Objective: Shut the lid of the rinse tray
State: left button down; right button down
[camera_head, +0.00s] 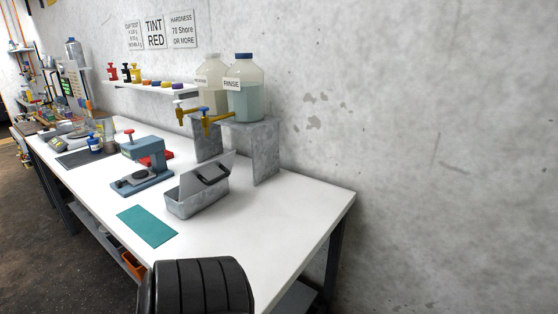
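The rinse tray (197,205) is a grey metal box on the white table, in the middle of the head view. Its lid (222,162) is open and stands tilted up along the back of the tray, with a dark handle (212,177) on the side facing me. The tray's inside is mostly hidden by its front wall and the viewing angle. Neither my left nor my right gripper is in view.
A teal mat (147,226) lies left of the tray. A blue-grey press (143,161) stands behind left. A metal stand (262,150) with two jugs (245,88) is behind the tray. The white table (270,225) is clear right of it.

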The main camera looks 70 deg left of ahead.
aim_at(192, 183)
jog(key=i, duration=1.85)
jog(key=u, duration=2.8)
